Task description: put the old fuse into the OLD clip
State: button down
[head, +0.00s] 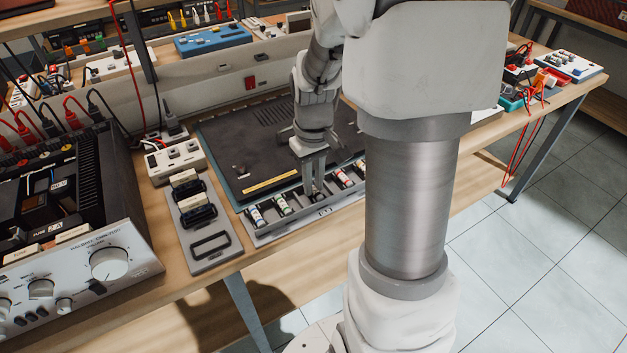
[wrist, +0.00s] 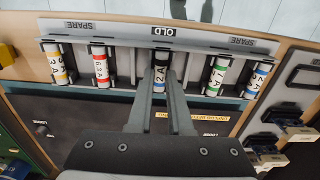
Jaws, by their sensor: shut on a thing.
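The fuse is mostly hidden in the head view.
Spare fuses stand either side: yellow (wrist: 58,66), red (wrist: 101,68), green (wrist: 216,77) and blue (wrist: 257,80). A grey holder plate (head: 205,261) and the open amplifier (head: 108,262) are to the left.

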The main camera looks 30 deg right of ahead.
jog(key=c, duration=0.8)
grip_release()
jog(key=shift+o, duration=0.2)
notch_tip(320, 180, up, 18)
jog(key=p, duration=0.4)
jog(key=shift+f, duration=0.25)
jog(key=s+a+r+t+p, duration=0.5)
jog(key=s+a+r+p, duration=0.4)
jog(key=s+r, duration=0.3)
jog(key=shift+s+a+t, duration=0.3)
jog(key=shift+s+a, duration=0.15)
jog(key=shift+a, duration=0.3)
